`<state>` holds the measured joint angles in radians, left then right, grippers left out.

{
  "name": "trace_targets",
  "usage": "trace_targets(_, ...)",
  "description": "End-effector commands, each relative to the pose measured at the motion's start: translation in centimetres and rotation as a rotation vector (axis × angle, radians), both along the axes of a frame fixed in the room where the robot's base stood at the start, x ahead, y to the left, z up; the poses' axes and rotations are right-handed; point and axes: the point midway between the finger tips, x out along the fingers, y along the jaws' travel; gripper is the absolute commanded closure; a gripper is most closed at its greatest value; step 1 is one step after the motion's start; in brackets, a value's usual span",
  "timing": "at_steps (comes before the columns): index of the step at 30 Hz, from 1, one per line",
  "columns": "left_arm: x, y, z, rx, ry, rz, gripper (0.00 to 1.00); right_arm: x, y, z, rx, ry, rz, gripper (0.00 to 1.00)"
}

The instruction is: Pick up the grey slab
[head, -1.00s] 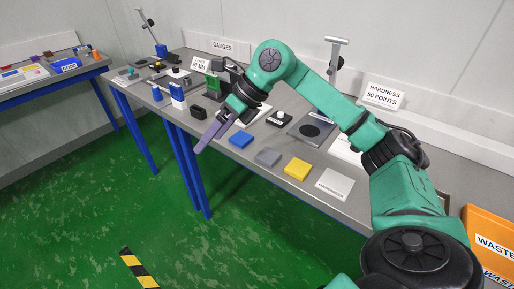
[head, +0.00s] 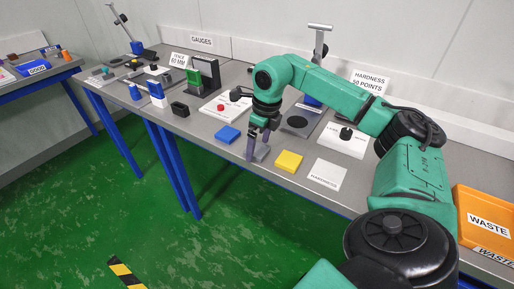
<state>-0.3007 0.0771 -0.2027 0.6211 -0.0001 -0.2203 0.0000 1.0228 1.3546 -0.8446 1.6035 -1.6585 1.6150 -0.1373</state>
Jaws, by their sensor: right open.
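The grey slab (head: 262,154) lies on the grey workbench, between a blue slab (head: 228,134) and a yellow slab (head: 289,161). My right gripper (head: 255,155) points down over it with its purple-grey fingers open. The fingers hide part of the slab. I cannot tell whether they touch it or how far they reach down beside it. My left gripper is not in view.
A white plate (head: 327,174) lies right of the yellow slab. Black block (head: 180,109), green gauge frame (head: 194,82) and dark-centred plate (head: 298,122) stand around. An orange waste bin (head: 485,215) is at the right. The bench's front edge is close.

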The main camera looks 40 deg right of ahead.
Motion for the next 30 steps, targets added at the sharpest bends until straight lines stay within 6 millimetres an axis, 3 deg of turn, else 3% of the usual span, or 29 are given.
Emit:
trace_targets(6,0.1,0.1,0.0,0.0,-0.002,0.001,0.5,0.1,0.0,-0.4,0.001,-0.002,0.0,0.0)
trace_targets(7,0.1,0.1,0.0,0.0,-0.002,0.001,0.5,0.1,0.0,-0.4,0.001,-0.002,0.0,0.04)
trace_targets(13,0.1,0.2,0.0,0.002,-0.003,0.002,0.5,0.1,0.0,-0.4,0.001,-0.002,0.0,0.8)
trace_targets(23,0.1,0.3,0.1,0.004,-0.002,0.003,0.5,0.1,0.1,0.1,0.001,-0.003,0.0,0.82)
trace_targets(26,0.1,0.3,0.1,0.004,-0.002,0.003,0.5,0.2,0.1,1.2,0.002,-0.005,0.001,0.82)
trace_targets(30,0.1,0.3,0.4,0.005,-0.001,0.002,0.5,0.2,0.1,4.6,0.003,-0.008,0.0,0.82)
